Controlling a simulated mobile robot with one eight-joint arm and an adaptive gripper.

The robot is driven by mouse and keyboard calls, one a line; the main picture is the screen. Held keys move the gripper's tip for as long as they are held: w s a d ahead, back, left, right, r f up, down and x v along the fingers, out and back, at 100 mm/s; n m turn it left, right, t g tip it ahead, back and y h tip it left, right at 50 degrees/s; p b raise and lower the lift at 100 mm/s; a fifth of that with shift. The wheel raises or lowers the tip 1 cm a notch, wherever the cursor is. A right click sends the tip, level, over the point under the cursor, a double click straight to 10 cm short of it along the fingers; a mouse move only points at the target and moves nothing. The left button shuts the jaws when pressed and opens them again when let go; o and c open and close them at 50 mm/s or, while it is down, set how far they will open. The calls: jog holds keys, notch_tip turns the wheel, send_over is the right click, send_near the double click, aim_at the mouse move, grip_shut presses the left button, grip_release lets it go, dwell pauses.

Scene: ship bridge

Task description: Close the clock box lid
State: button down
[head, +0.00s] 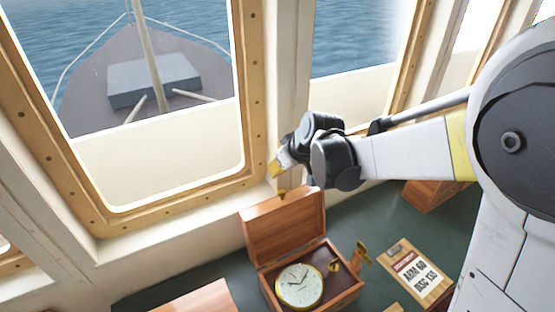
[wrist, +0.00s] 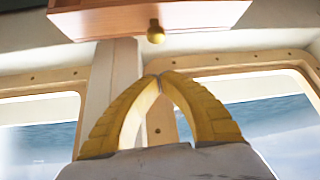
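The wooden clock box (head: 352,290) stands on the dark green counter with its lid (head: 284,225) raised, nearly upright, at the back. A white-faced clock (head: 300,285) sits inside. A small brass knob (head: 281,193) is on the lid's upper edge. My gripper (head: 274,170) is just above and behind that edge, near the window. In the wrist view its yellow fingers (wrist: 158,76) meet at the tips with nothing between them. The lid (wrist: 115,18) and its knob (wrist: 155,36) show at the top of that view, apart from the fingertips.
A clipboard with a printed card (head: 416,273) lies right of the box. Another wooden box (head: 428,196) is at the back right, partly behind my arm. A wooden surface (head: 198,301) shows at the lower left. The window frame (head: 255,110) and wall are close behind my gripper.

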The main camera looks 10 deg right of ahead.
notch_tip(320, 180, down, 5)
dwell(0.5)
jog(key=shift+s+d, duration=0.1)
jog(key=shift+s, duration=0.1)
